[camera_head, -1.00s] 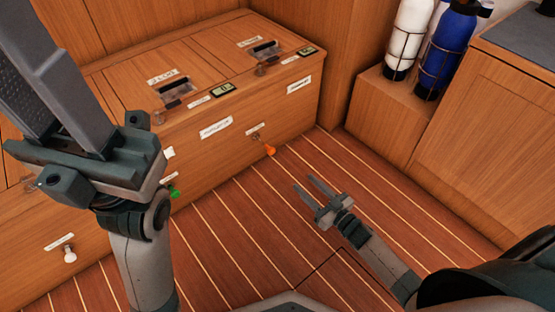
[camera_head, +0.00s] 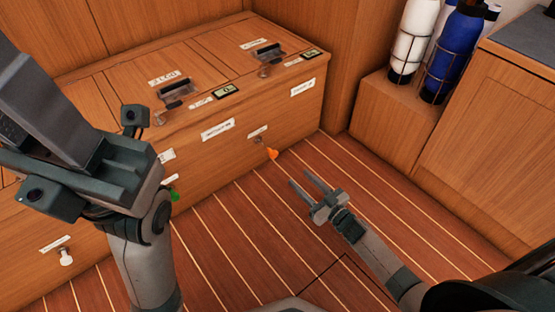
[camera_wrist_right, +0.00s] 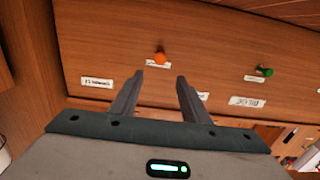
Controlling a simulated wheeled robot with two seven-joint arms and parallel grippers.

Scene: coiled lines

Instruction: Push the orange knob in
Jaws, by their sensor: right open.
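The orange knob (camera_head: 271,154) sticks out on a short stem from the front of the wooden locker, under a small white label. In the right wrist view the orange knob (camera_wrist_right: 160,58) shows just beyond and between the fingertips. My right gripper (camera_head: 298,178) is open and empty, in front of the locker and apart from the knob. Its two fingers also show in the right wrist view (camera_wrist_right: 159,76). My left gripper (camera_head: 25,80) is large at the left of the head view; its fingertips run toward the picture edge, so its opening is unclear.
A green knob (camera_head: 174,195) and a white knob (camera_head: 66,257) sit on the front farther left. Latches and small displays are on the locker top (camera_head: 215,75). White (camera_head: 412,40) and blue (camera_head: 455,50) bottles stand at the back right. The striped floor (camera_head: 260,240) is clear.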

